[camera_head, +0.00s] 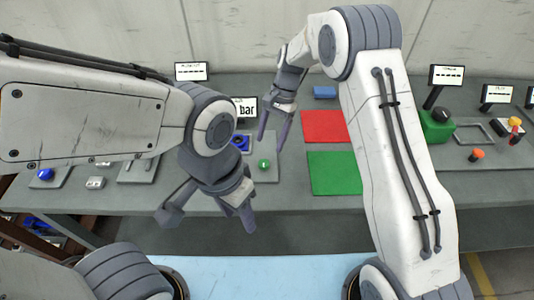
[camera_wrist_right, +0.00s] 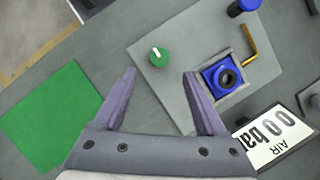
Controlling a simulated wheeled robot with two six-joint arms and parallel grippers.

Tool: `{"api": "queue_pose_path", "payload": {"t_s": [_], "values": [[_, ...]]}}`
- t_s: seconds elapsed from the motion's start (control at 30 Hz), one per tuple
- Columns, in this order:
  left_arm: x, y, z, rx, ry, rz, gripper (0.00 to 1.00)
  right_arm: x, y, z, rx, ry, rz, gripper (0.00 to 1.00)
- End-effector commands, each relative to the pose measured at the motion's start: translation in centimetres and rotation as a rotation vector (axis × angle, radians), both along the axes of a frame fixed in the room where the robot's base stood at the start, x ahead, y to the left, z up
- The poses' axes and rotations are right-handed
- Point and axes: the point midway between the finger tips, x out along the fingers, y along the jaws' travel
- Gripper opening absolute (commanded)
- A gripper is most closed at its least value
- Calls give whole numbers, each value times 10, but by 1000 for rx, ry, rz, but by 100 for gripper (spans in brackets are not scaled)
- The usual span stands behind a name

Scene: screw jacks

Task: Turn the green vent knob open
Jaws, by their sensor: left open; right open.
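The green vent knob (camera_head: 264,164) sits on a light grey plate on the bench, below my right gripper in the head view. In the right wrist view the round knob (camera_wrist_right: 159,57) shows a short white mark near its upper rim. My right gripper (camera_head: 273,138) is open and empty. In the wrist view its fingertips (camera_wrist_right: 160,73) are spread to either side of the knob, just short of it in the picture; the height gap is unclear. My left gripper (camera_head: 246,214) is open and empty over the bench's front edge, lower left of the knob.
An air display (camera_wrist_right: 275,137) reads in bar. Red (camera_head: 324,126) and green (camera_head: 338,173) mats lie to the right. A green box (camera_head: 436,125) stands farther right.

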Motion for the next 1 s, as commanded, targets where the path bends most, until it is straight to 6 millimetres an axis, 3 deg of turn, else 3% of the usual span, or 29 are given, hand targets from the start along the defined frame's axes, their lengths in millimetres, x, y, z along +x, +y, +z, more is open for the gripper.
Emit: {"api": "queue_pose_path", "payload": {"t_s": [0.23, 0.77, 0.87, 1.0], "values": [[0, 0, -7, 0, 0, 0, 50, 9, -7, 27, 0, -1, 2, 74], [0, 0, -7, 0, 0, 0, 50, 9, -8, 31, -1, -1, 2, 74], [0, 0, -7, 0, 0, 0, 50, 3, -4, 39, 1, -15, 33, 74], [0, 0, -7, 0, 0, 0, 50, -31, 11, 68, 6, -78, 179, 74]]}}
